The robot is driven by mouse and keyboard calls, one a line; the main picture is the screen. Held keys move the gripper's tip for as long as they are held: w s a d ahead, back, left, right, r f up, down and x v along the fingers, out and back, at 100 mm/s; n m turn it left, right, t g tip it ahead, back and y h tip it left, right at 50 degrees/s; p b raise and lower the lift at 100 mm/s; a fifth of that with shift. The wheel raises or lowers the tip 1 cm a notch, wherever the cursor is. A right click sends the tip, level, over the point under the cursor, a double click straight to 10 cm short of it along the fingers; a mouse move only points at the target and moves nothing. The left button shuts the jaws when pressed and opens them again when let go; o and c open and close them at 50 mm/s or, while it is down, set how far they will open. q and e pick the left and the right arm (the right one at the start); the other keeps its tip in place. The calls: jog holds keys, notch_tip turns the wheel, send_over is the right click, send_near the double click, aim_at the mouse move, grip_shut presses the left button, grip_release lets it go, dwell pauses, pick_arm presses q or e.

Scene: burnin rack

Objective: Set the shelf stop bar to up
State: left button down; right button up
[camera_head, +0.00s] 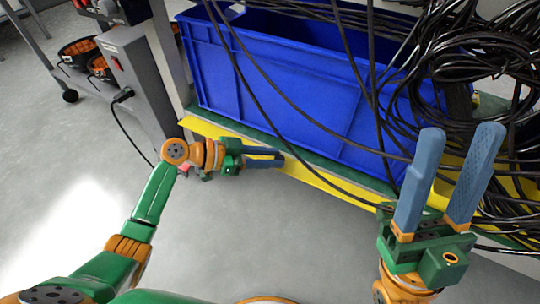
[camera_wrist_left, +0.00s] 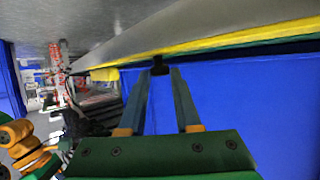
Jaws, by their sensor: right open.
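A long yellow strip (camera_head: 325,186) runs along the front edge of the shelf below the blue bin; I take it for the stop bar, but its position is hard to tell. The yellow strip also shows across the top of the left wrist view (camera_wrist_left: 215,40). My left gripper (camera_head: 280,158) is at this edge, fingers pointing right along the bin's lower front. In the left wrist view its fingers (camera_wrist_left: 161,72) are apart, with a small dark piece (camera_wrist_left: 160,66) at the tips; contact cannot be told. My right gripper (camera_head: 455,138) is open and empty, pointing up before the cables.
The large blue bin (camera_head: 280,85) stands on the shelf. Black cables (camera_head: 485,65) hang over it and pile up at right. A grey box (camera_head: 140,85) with a plug stands left of the shelf. The floor (camera_head: 270,235) in front is clear.

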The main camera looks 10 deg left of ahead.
pick_arm(q)
jog(key=shift+w+r, duration=0.15)
jog(key=shift+r, duration=0.05)
dwell(0.6)
